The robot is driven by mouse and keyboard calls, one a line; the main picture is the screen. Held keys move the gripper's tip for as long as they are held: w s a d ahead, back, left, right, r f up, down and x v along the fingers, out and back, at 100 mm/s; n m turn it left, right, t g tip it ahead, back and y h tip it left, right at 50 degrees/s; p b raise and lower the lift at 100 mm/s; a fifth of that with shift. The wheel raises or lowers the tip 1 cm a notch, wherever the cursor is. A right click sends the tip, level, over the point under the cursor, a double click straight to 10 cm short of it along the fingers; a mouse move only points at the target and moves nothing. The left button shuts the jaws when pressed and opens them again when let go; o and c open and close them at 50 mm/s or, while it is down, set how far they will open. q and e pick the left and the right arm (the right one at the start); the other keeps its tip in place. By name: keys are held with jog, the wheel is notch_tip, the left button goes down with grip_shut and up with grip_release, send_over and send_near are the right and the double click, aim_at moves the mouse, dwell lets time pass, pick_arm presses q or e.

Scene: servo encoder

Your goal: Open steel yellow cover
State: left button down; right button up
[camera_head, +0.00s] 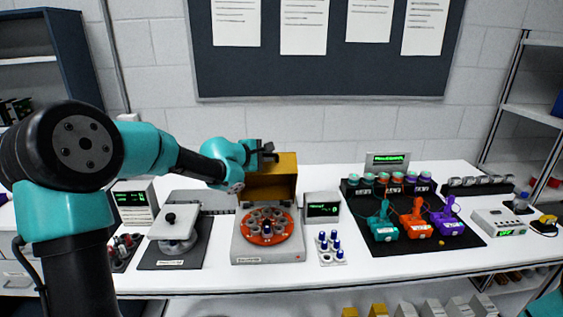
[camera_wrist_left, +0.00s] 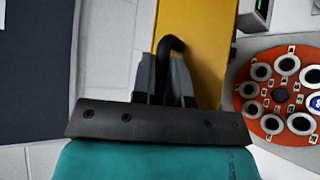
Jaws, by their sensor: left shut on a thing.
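The yellow cover (camera_head: 273,180) stands raised at the back of a grey device (camera_head: 268,248), behind an orange-red rotor (camera_head: 267,226) with a ring of round sockets. The rotor is uncovered. My left gripper (camera_head: 266,152) is at the top left of the cover. In the left wrist view the gripper (camera_wrist_left: 167,75) is shut on the cover's black hooked handle (camera_wrist_left: 171,45), with the yellow cover (camera_wrist_left: 197,40) right beside it and the rotor (camera_wrist_left: 285,95) at the right. Only a teal bit of my right arm shows at the lower right corner of the head view; its gripper is out of sight.
A small display box (camera_head: 322,207) stands right of the device, with blue-capped vials (camera_head: 330,245) in front. A grey press-like unit (camera_head: 175,225) is at the left. A black mat (camera_head: 410,235) holds teal, orange and purple tools. A dark board (camera_head: 325,60) hangs behind.

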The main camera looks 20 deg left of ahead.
pick_arm(q)
jog(key=shift+w+d+r, duration=0.1)
jog(key=shift+w+r, duration=0.05)
jog(key=shift+r, duration=0.05)
jog(key=c, duration=1.4)
grip_release()
jog(key=shift+d, duration=0.15)
jog(key=shift+c, duration=0.2)
jog(key=shift+f, duration=0.1)
jog(key=shift+s+a+r, duration=0.2)
jog(key=shift+s+a, duration=0.25)
jog(key=shift+s, duration=0.1)
jog(key=v, duration=1.6)
jog(key=shift+d, duration=0.1)
